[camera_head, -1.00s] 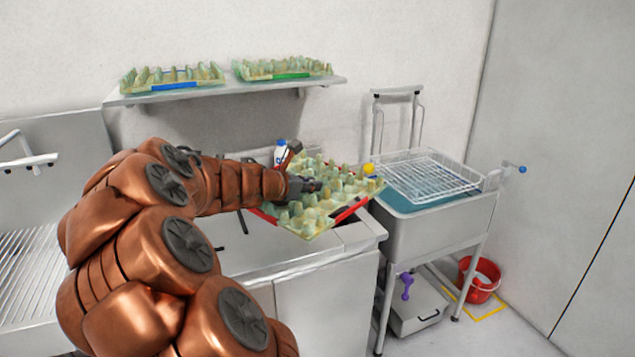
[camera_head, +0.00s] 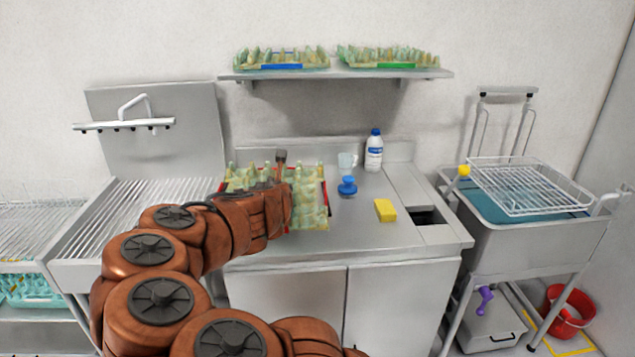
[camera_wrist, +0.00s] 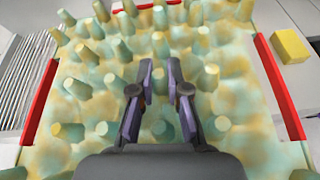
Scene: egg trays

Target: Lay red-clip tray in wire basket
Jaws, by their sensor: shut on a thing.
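The red-clip tray (camera_head: 308,217) is a pale green-yellow egg tray with red clips on its edges. In the head view it is over the left part of the counter, partly hidden by my arm. In the wrist view the tray (camera_wrist: 85,110) fills most of the picture, with a red clip at each side. My gripper (camera_wrist: 160,68) is shut on the tray, its fingers among the pegs near the middle. The wire basket (camera_head: 530,185) is a white wire rack on the steel trolley sink at the right, well apart from the tray.
A yellow sponge (camera_head: 385,210), a blue-topped item (camera_head: 347,187), a cup (camera_head: 346,161) and a white bottle (camera_head: 374,152) stand on the counter. Trays with blue (camera_head: 282,66) and green (camera_head: 393,65) clips sit on the wall shelf. A red bucket (camera_head: 567,312) is on the floor.

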